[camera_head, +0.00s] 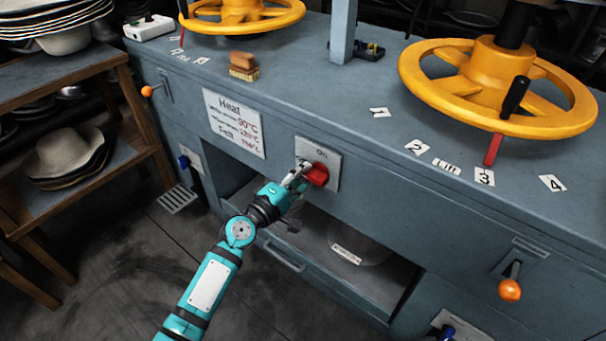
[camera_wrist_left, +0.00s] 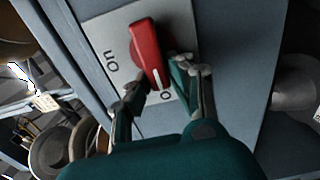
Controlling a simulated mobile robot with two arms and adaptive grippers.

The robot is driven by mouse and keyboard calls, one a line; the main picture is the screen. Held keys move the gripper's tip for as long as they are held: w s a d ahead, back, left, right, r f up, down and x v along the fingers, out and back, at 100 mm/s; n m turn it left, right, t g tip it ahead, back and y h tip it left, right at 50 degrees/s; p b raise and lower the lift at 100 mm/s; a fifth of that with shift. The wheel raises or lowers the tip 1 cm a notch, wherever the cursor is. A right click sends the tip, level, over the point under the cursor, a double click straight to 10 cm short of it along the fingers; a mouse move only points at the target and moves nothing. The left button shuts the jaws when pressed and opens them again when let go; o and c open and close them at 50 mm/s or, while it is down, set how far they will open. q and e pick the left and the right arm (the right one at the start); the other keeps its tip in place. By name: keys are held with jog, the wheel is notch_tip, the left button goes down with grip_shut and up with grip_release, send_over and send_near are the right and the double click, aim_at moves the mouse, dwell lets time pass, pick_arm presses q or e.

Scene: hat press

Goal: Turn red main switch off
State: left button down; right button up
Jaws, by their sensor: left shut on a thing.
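The red main switch (camera_head: 317,174) is a rotary knob on a pale plate (camera_head: 331,158) on the front of the blue-grey bench. My left gripper (camera_head: 303,176) reaches it from the lower left. In the left wrist view the red switch (camera_wrist_left: 146,45) lies between the two fingers of my left gripper (camera_wrist_left: 160,82), which is shut on its near end. A white mark on that end points to lettering beside the fingers, partly hidden, with an "O" showing. The word "On" stands at the plate's left in this view. My right gripper is not in view.
Yellow handwheels (camera_head: 497,85) stand on the bench top, with number labels near them. A "Heat" sign (camera_head: 234,122) is left of the switch plate. An open shelf (camera_head: 345,262) lies below it. Orange-knobbed levers (camera_head: 510,290) stick out from the front. A hat rack stands left.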

pick_arm(q)
jog(key=c, duration=1.2)
grip_release()
jog(key=v, duration=1.2)
